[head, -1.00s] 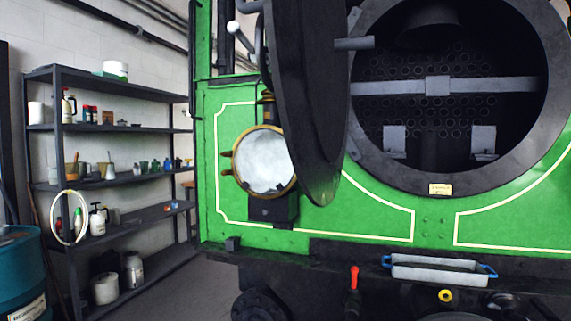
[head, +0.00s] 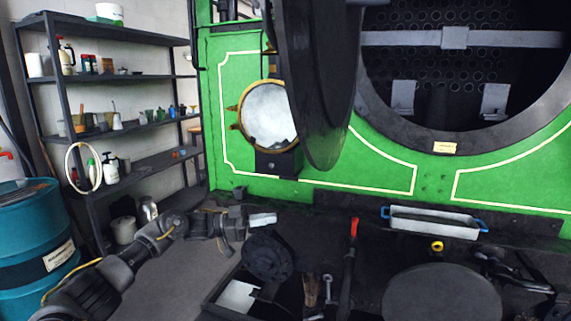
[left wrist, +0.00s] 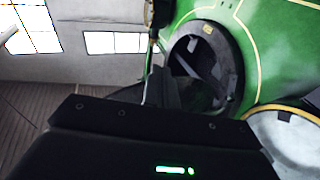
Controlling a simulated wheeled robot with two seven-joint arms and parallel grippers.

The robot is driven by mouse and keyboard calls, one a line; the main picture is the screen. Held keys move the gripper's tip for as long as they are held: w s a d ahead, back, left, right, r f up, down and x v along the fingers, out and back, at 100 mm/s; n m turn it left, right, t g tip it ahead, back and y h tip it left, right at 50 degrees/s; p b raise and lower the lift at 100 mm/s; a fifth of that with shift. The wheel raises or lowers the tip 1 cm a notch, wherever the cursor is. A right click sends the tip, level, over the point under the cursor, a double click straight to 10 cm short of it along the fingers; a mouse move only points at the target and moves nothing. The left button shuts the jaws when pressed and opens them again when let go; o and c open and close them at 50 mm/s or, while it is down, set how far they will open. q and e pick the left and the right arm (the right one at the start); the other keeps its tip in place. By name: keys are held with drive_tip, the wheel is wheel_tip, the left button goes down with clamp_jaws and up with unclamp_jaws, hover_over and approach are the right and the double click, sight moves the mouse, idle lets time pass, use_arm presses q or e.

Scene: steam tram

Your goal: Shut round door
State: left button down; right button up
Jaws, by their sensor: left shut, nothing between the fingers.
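The round door (head: 316,90) is a thick dark disc, seen nearly edge-on in the head view. It stands swung open to the left of the dark round opening (head: 440,75) in the green tram front, and its top is cut off. My left gripper (head: 262,219) is shut and empty. It is low in front of the tram, below the lamp and left of the door's lower edge, apart from the door. In the left wrist view its fingers (left wrist: 160,88) point toward a dark round rim with a small yellow plate. My right gripper is out of view.
A brass-rimmed lamp (head: 269,115) sits on the green front beside the door. Below are a red-tipped lever (head: 354,228), a grey tray with blue handles (head: 433,222) and dark fittings. A shelf unit (head: 120,135) and a blue drum (head: 35,235) stand at left.

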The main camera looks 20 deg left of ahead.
use_arm(q)
drive_tip(key=s+a+r+m+g+p, duration=0.1)
drive_tip(key=s+r+m+g, duration=0.15)
drive_tip(key=s+r, duration=0.45)
drive_tip(key=s+a+r+m+g, duration=0.1)
drive_tip(key=s+a+r+g, duration=0.15)
drive_tip(key=r, duration=0.75)
drive_tip(key=s+a+r+m+g+p, duration=0.1)
drive_tip(key=s+r+g, duration=0.3)
drive_tip(key=r, duration=0.5)
drive_tip(key=s+d+p, duration=0.2)
drive_tip(key=d+p, duration=0.3)
drive_tip(key=d, duration=0.9)
drive_tip(key=shift+s+d+t, duration=0.15)
drive_tip(key=shift+s+t, duration=0.05)
drive_tip(key=shift+t, duration=0.2)
